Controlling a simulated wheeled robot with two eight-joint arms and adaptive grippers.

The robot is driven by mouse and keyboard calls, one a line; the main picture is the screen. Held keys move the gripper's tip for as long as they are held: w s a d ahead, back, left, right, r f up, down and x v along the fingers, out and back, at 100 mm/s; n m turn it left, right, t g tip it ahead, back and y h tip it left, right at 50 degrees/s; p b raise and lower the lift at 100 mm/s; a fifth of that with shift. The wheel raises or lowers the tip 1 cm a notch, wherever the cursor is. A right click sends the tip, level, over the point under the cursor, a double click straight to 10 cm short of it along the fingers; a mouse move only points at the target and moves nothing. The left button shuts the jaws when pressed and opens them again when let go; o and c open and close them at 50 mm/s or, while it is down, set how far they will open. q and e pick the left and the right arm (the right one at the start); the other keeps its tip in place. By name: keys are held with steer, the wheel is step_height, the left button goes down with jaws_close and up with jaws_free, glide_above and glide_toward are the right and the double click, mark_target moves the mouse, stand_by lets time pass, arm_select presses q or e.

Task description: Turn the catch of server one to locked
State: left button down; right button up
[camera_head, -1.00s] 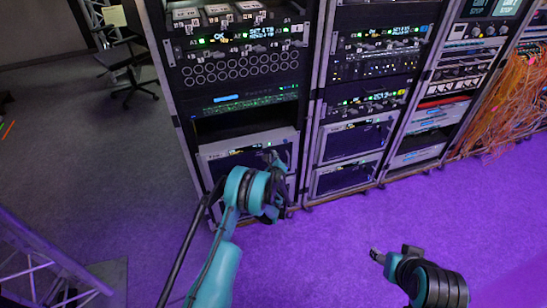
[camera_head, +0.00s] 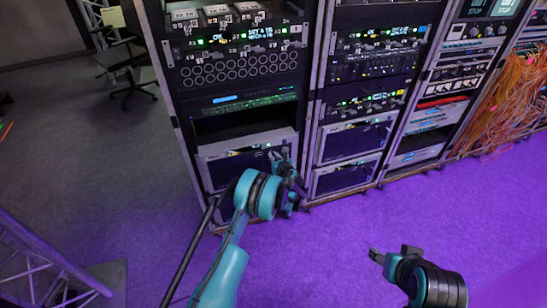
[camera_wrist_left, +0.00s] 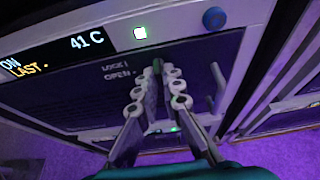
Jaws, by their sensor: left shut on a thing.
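Server one appears to be the dark-faced unit (camera_head: 228,172) low in the left rack; its name is not readable. In the left wrist view its front (camera_wrist_left: 60,88) carries printed LOCK and OPEN marks. The catch (camera_wrist_left: 157,64) is a small, dark greenish piece beside these marks, mostly hidden between my fingers. My left gripper (camera_wrist_left: 160,78) is shut on the catch, its fingers pointing at the panel. In the head view my left gripper (camera_head: 284,160) is at the unit's right edge. My right gripper (camera_head: 376,256) is over the floor, away from the racks; its opening is unclear.
A handle (camera_wrist_left: 217,90) stands right of my fingers. The middle rack (camera_head: 350,140) is close on the right.

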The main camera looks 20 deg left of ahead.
stand_by(0.5)
arm_select(q)
steer(key=c, duration=1.7)
jaws_free()
steer(key=v, duration=1.2)
